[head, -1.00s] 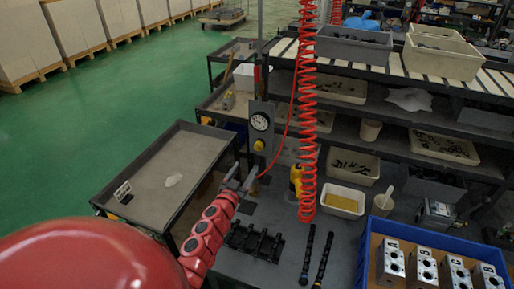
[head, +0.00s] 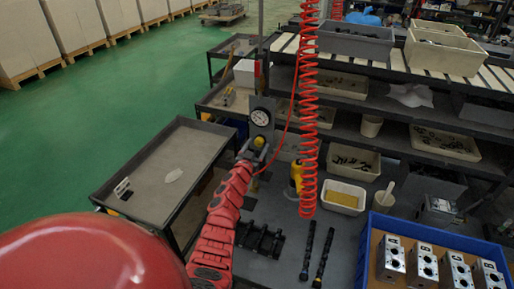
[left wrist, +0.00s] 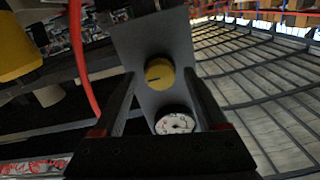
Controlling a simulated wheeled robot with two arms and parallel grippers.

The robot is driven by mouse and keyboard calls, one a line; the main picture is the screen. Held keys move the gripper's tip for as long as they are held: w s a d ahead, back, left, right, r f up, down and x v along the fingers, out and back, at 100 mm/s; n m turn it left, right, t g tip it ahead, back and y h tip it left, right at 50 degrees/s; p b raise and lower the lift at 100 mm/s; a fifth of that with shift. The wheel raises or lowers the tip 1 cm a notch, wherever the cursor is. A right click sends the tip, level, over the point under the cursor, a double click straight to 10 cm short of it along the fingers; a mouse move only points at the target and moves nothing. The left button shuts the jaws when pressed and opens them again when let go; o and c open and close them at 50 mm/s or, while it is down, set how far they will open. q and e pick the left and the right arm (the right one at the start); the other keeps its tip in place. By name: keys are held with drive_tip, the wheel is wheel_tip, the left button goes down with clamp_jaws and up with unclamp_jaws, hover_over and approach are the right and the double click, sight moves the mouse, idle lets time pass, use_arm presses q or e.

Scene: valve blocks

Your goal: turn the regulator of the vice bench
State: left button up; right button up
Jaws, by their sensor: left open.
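The regulator is a yellow round knob (head: 259,141) on a grey upright plate (head: 250,103), below a white dial gauge (head: 260,117). My red left arm reaches up from below, and its open left gripper (head: 256,151) is at the knob. In the left wrist view the yellow knob (left wrist: 159,73) appears between the two finger tips, with the gauge (left wrist: 174,122) below it. I cannot tell whether the fingers reach around the knob or stop just in front of it. No finger is seen closed on it. My right gripper is not in view.
A coiled red hose (head: 307,120) hangs just right of the plate. A grey tray cart (head: 150,160) stands to the left. On the bench are black fixtures (head: 260,240), a small white bin (head: 345,207) and a blue crate (head: 364,262) with metal blocks.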

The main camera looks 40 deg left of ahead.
use_arm(q)
clamp_jaws()
idle(0.5)
drive_tip(key=m+b, duration=0.2)
drive_tip(key=m, duration=0.2)
drive_tip(key=shift+w+f, duration=0.1)
drive_tip(key=shift+m+b, duration=1.25)
drive_tip(key=shift+m, duration=1.05)
